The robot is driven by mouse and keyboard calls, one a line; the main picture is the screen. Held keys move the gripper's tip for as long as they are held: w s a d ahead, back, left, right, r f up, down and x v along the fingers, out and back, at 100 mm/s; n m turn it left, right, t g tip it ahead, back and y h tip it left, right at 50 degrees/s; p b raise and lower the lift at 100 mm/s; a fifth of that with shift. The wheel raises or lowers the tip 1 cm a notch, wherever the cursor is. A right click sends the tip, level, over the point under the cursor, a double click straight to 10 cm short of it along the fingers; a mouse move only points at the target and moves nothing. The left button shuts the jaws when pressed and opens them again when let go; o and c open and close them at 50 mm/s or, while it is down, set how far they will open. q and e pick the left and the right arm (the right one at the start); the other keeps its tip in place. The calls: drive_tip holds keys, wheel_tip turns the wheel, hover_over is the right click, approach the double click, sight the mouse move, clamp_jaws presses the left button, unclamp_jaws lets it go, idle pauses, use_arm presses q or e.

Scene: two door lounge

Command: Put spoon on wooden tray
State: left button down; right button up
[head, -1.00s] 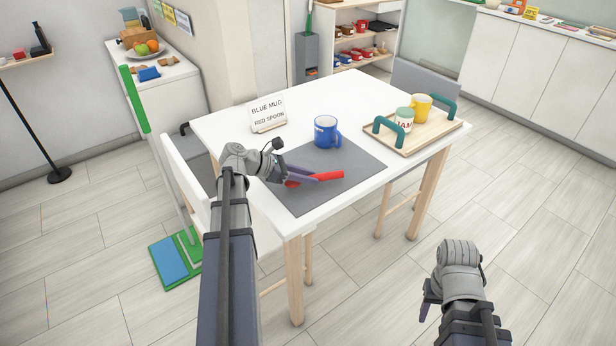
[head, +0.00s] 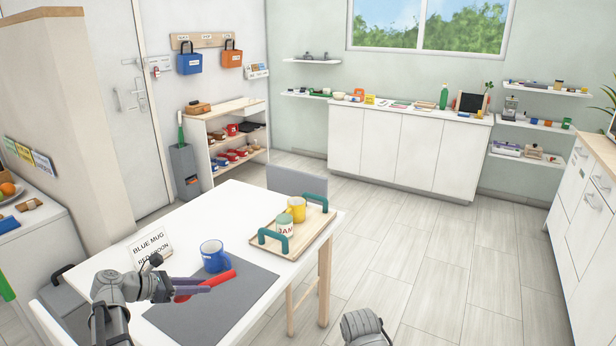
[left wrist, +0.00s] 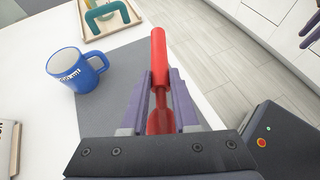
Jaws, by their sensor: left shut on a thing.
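The red spoon (head: 222,278) is held in my left gripper (head: 192,287), over the grey mat on the white table. In the left wrist view the spoon (left wrist: 159,57) lies between the purple fingers of the left gripper (left wrist: 160,95), its thick handle pointing away and its bowl near the palm. The wooden tray (head: 305,233) with green handles lies at the table's right far side, apart from the spoon. It holds a jam jar (head: 284,226) and a yellow mug (head: 297,208).
A blue mug (head: 212,258) stands on the grey mat (head: 245,300) close to the spoon. A sign (head: 150,246) reading "BLUE MUG" and "RED SPOON" stands behind my left gripper. A grey chair (head: 297,181) is behind the table. Open floor (head: 420,270) lies to the right.

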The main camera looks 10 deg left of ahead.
use_arm(q)
wheel_tip(320, 180, up, 11)
drive_tip(key=p, duration=0.9)
drive_tip(key=shift+p, duration=0.3)
use_arm(e)
wheel_tip(320, 180, up, 11)
use_arm(q)
drive_tip(key=shift+f, duration=0.15)
use_arm(e)
drive_tip(key=shift+f, duration=0.15)
use_arm(q)
drive_tip(key=n+t+y+b, duration=0.3)
drive_tip(key=n+y+b, duration=0.15)
drive_tip(key=b, duration=0.85)
hover_over(221, 289)
drive_tip(key=s+a, duration=0.2)
drive_tip(key=s, duration=0.3)
wheel_tip(221, 289, down, 12)
drive_tip(key=shift+h, duration=0.25)
drive_tip(key=f+b, duration=0.9)
drive_tip(key=f, duration=0.1)
drive_tip(key=shift+w+f, duration=0.2)
use_arm(e)
wheel_tip(221, 289, down, 22)
drive_tip(key=shift+f, duration=0.2)
